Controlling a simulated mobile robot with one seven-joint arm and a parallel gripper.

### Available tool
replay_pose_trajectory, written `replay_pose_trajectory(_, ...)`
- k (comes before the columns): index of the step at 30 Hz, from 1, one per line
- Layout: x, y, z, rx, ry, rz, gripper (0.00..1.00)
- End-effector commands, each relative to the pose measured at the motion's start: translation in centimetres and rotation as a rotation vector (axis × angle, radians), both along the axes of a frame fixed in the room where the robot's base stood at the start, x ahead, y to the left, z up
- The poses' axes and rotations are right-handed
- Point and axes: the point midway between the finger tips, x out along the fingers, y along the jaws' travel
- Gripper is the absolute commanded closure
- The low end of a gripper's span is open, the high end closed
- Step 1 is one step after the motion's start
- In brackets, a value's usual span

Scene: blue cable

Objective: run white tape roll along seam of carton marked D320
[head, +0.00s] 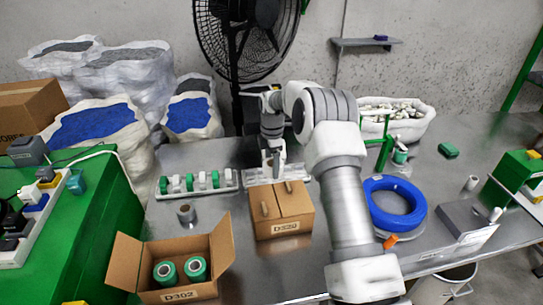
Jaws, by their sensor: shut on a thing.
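The carton marked D320 (283,212) stands on the metal table with its top flaps closed and a seam between them. Two tan, rounded pieces show on its top. My gripper (275,172) points down at the far edge of this carton, close above the far end of the seam. It is shut on a small white thing, which I take to be the white tape roll; the fingers hide most of it. I cannot tell whether the roll touches the carton.
An open carton marked D302 (226,245) holds two green rolls. A tray (163,195) of white and green rolls stands left of my gripper. A grey roll (186,214) stands nearby. A blue cable coil (422,212) lies right of my arm. Bare table lies before the D320 carton.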

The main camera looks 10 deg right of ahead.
Motion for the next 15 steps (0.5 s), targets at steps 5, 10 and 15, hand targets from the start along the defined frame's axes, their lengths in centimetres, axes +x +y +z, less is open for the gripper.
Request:
replay_pose_trajectory(5, 1.1, 0.0, -0.3, -0.002, 0.000, 0.142, 0.78)
replay_pose_trajectory(10, 1.3, -0.1, -0.7, -0.003, 0.000, 0.175, 0.78)
replay_pose_trajectory(15, 1.2, -0.1, -1.6, -0.003, 0.001, 0.174, 0.78)
